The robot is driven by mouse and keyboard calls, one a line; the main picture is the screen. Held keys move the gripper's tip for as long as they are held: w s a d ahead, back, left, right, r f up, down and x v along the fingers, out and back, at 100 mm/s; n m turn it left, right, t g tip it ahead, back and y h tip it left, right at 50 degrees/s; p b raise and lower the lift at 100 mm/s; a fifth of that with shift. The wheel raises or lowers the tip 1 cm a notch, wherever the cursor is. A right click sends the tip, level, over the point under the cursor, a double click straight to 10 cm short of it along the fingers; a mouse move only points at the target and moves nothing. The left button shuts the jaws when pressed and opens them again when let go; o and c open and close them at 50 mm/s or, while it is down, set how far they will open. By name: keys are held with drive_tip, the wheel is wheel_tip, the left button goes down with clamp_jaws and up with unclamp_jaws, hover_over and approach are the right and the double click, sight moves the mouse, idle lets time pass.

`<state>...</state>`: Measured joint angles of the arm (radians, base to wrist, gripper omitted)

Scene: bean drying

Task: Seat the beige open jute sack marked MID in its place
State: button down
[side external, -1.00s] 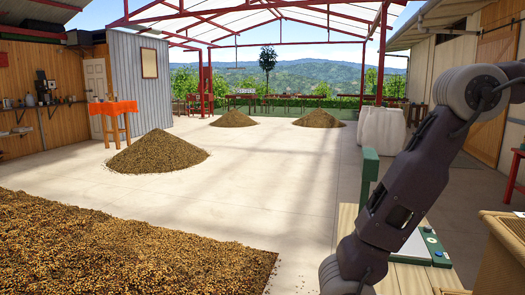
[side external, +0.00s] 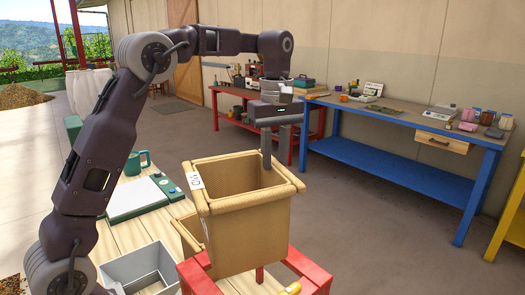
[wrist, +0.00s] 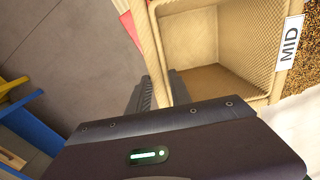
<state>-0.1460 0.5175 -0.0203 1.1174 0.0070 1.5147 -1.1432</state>
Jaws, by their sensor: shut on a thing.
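The beige open jute sack (side external: 245,235) is upright and empty, with a thick rolled rim and a white label at its left corner. The wrist view shows the inside of the sack (wrist: 190,40) and its label, reading MID (wrist: 289,44). My gripper (side external: 266,160) points down at the sack's far right side. In the wrist view my gripper (wrist: 158,92) is shut on the sack wall, one finger inside and one outside. A red stand (side external: 315,275) shows beside and below the sack. I cannot tell whether the sack's base touches it.
Another beige container (side external: 188,238) is partly hidden behind the sack. A grey bin (side external: 140,268), a scale (side external: 135,198) and a green mug (side external: 137,162) are on the pale wooden table at left. A blue workbench (side external: 400,175) and a red one stand behind, with open floor between.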

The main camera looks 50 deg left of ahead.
drive_tip(key=n, duration=0.1)
drive_tip(key=w+f+n, duration=0.1)
drive_tip(key=n, duration=0.1)
drive_tip(key=shift+w+a+f, duration=0.1)
wheel_tip(320, 180, down, 24)
drive_tip(key=c, duration=1.1)
unclamp_jaws()
idle(1.6)
